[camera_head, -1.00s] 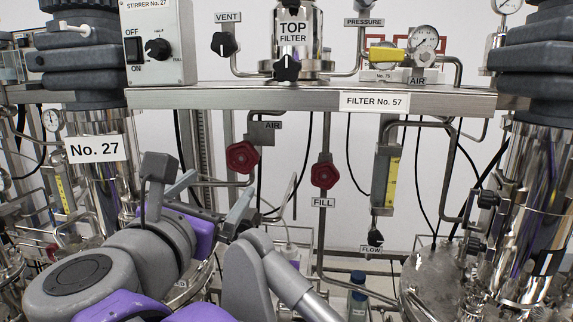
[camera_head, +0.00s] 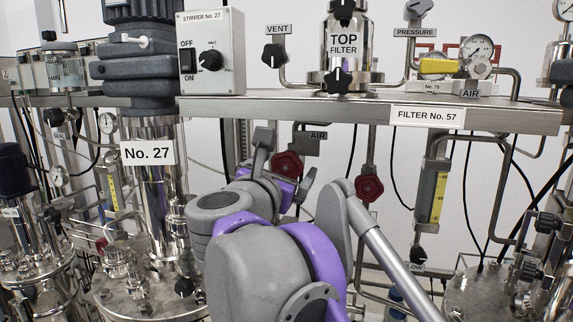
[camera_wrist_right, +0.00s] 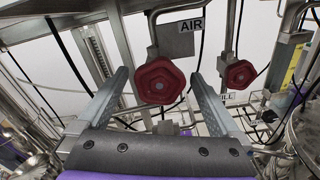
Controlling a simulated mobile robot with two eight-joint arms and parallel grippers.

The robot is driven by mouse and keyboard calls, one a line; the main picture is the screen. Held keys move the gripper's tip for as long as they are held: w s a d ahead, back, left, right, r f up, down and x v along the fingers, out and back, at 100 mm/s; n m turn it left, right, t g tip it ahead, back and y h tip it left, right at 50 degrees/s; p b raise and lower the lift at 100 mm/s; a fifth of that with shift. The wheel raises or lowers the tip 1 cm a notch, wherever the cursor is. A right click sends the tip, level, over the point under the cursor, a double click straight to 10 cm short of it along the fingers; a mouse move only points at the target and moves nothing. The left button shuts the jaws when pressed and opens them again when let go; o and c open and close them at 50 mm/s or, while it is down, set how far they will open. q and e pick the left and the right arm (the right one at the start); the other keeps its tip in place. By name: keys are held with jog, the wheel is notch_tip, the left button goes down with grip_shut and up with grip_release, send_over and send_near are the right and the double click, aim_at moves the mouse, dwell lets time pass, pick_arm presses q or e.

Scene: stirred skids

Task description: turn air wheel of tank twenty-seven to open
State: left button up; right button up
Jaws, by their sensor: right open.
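The tank label No. 27 (camera_head: 147,153) is on the shiny tank column at the left. The red air wheel (camera_head: 288,163) hangs on a pipe below the AIR sign (camera_head: 317,136), partly hidden behind my right gripper (camera_head: 286,166). In the right wrist view the AIR wheel (camera_wrist_right: 160,82) shows face-on between the two spread fingers of my right gripper (camera_wrist_right: 160,74). The gripper is open, and a gap shows on each side of the wheel. I cannot tell whether the fingertips reach its depth. My left gripper is not in view.
A second red wheel (camera_head: 369,188) is to the right; the wrist view shows it (camera_wrist_right: 239,74) beyond the right finger, by the FILL sign (camera_wrist_right: 224,97). A steel shelf (camera_head: 300,110) runs above the wheels. A flow meter (camera_head: 437,198) and thin hoses are farther right.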

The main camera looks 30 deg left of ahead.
jog(key=shift+w, duration=0.2)
jog(key=shift+c, duration=0.2)
jog(key=c, duration=1.3)
